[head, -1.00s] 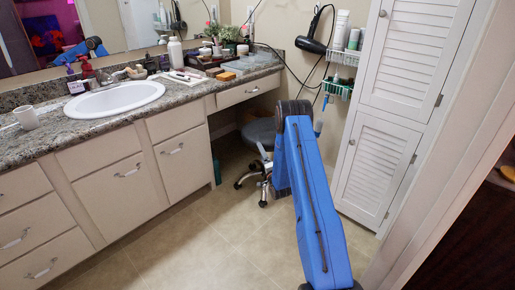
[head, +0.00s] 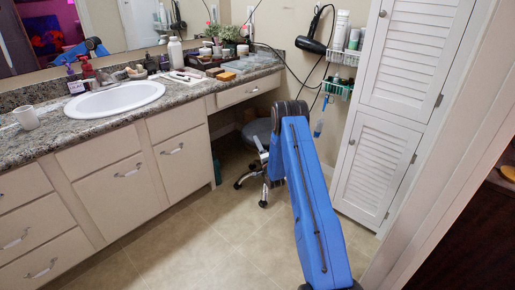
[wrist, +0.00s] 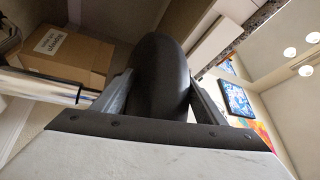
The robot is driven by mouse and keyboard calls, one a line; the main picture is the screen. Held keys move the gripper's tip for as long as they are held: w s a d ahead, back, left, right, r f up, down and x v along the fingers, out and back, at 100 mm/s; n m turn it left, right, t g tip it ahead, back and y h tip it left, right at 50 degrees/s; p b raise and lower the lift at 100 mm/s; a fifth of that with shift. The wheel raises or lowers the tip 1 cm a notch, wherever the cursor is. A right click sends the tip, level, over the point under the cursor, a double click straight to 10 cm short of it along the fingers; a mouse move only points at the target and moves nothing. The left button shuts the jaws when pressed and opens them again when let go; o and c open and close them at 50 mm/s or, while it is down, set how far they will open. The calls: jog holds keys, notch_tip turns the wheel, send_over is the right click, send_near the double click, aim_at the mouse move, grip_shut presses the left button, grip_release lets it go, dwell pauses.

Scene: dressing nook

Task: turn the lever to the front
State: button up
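The grey-topped stool (head: 258,133) with chrome legs stands in the knee space under the counter, partly behind my blue arm. I cannot make out the lever for certain in the head view. My gripper is hidden behind my arm there. In the wrist view my gripper (wrist: 160,98) has its two fingers spread, one on each side of a large dark rounded thing (wrist: 160,75). I cannot tell whether the fingers touch it, or whether it is part of the stool. A shiny chrome bar (wrist: 40,87) comes in from the left, close to the left finger.
A cardboard box (wrist: 68,50) shows behind the chrome bar. The counter (head: 190,98) with sink and drawers runs along the left. A white louvered cabinet (head: 378,165) and wire baskets (head: 343,58) are to the right. The tiled floor (head: 195,240) in front is clear.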

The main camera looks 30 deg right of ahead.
aim_at(268, 150)
jog(key=c, duration=0.4)
jog(key=shift+s+d+n+y, duration=0.35)
jog(key=shift+d+y, duration=0.1)
jog(key=shift+y, duration=0.15)
jog(key=shift+s+d+n+y, duration=0.3)
jog(key=shift+s+n+y, duration=0.15)
jog(key=shift+y, duration=0.4)
jog(key=shift+s+d+n+y, duration=0.3)
jog(key=shift+n+y, duration=0.15)
jog(key=shift+y, duration=0.35)
jog(key=shift+s+d+n+y, duration=0.3)
jog(key=shift+s+n+y, duration=0.15)
jog(key=shift+y, duration=0.4)
jog(key=o, duration=1.5)
jog(key=shift+d, duration=0.1)
jog(key=v, duration=1.7)
jog(key=shift+s, duration=0.2)
